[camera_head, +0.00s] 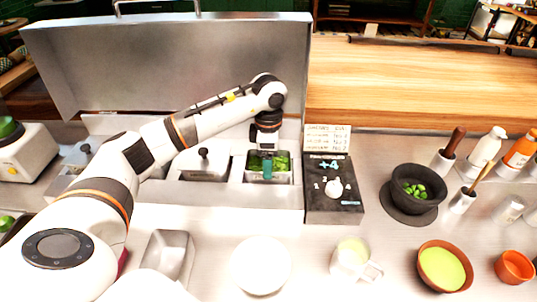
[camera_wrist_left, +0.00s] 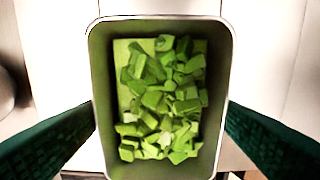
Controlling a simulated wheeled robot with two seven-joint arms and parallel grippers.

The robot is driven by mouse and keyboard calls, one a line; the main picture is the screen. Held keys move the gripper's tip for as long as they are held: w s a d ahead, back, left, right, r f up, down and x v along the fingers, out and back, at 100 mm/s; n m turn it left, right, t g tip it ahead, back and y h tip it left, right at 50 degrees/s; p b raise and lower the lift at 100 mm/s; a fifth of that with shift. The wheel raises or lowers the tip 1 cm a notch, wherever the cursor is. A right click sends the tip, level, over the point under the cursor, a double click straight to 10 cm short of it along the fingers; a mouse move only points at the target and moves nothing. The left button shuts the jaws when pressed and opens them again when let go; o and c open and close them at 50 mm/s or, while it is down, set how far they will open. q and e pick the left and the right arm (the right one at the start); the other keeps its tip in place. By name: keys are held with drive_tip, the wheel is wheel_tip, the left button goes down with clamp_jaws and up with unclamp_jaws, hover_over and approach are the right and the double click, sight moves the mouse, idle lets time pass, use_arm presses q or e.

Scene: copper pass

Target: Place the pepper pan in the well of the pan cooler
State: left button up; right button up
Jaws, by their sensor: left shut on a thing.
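The pepper pan (camera_head: 284,179) is a small metal pan of chopped green pepper at the right end of the pan cooler (camera_head: 235,198). In the left wrist view the pan (camera_wrist_left: 218,75) sits upright between the fingers. My left gripper (camera_head: 267,168) reaches down over it and is shut on its two sides; the fingers also show in the wrist view (camera_wrist_left: 160,112). The pan is over or in the cooler's rightmost opening; I cannot tell how deep it sits. The cooler's lid (camera_head: 170,65) stands open. My right gripper is not in view.
A lidded well (camera_head: 205,168) lies left of the pan. A dark bowl (camera_head: 415,185), an empty metal pan (camera_head: 168,252), a white round dish (camera_head: 260,265) and an orange-rimmed bowl (camera_head: 445,268) stand around.

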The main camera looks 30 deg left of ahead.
use_arm(q)
drive_tip(key=o, duration=1.1)
drive_tip(key=shift+f, duration=0.15)
drive_tip(key=o, duration=0.4)
drive_tip(key=shift+o, duration=0.2)
drive_tip(key=shift+r, duration=0.3)
drive_tip(key=shift+w+r, duration=0.1)
drive_tip(key=shift+r, duration=0.2)
wheel_tip(320, 180, up, 11)
drive_tip(key=b, duration=0.2)
drive_tip(key=shift+r, duration=0.15)
